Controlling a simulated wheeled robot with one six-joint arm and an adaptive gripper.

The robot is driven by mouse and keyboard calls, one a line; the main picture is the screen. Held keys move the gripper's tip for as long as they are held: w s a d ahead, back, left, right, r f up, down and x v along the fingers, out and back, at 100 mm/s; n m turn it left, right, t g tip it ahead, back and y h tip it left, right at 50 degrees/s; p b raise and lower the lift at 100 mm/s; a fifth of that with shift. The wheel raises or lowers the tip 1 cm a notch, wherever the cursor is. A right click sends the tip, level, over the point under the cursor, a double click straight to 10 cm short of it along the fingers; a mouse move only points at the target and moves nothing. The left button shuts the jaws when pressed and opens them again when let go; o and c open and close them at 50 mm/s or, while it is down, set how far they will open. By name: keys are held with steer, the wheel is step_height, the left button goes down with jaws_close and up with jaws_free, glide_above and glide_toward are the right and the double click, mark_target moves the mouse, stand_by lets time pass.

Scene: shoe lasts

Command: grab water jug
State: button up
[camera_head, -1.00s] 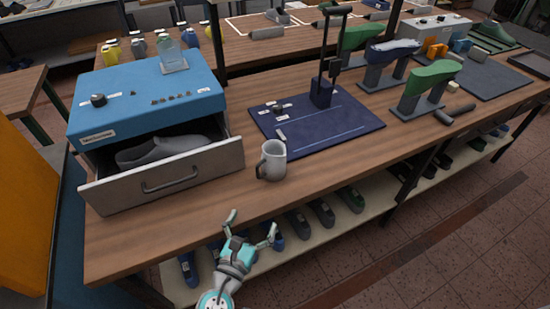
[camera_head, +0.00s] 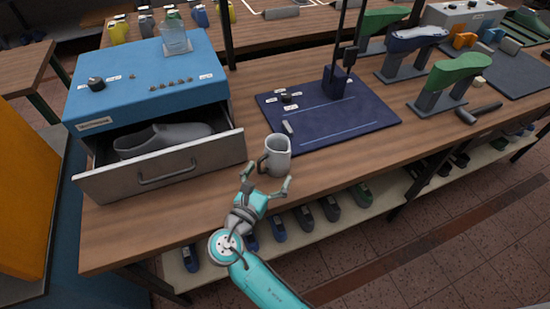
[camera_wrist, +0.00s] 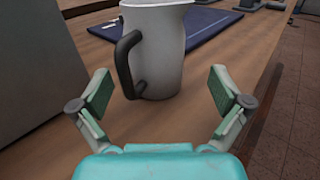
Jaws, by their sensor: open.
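The water jug (camera_head: 278,154) is a light grey pitcher with a dark handle on its left side. It stands upright on the wooden workbench near the front edge. In the wrist view the jug (camera_wrist: 162,48) is straight ahead, its handle facing left and toward me, its top cut off by the frame. My gripper (camera_head: 268,184) is just in front of the jug, on its near side. In the wrist view the open fingers of my gripper (camera_wrist: 158,92) are spread left and right of the jug, short of it, with nothing between them.
A blue cabinet (camera_head: 150,82) with an open drawer (camera_head: 165,170) holding a grey shoe-like form stands left of the jug. A dark blue mat (camera_head: 340,120) with a black upright stand lies behind it to the right. Green and blue lasts on stands are farther right. Bare bench lies around the jug.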

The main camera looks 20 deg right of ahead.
mark_target(272, 166)
steer(key=shift+w+a+x, duration=0.1)
steer(key=shift+w+x, duration=0.05)
steer(key=shift+x, duration=1.2)
steer(key=shift+w+a+x, duration=0.1)
steer(key=shift+a+x, duration=0.05)
steer(key=shift+x, duration=1.15)
steer(key=shift+f, duration=0.15)
steer(key=c, duration=1.4)
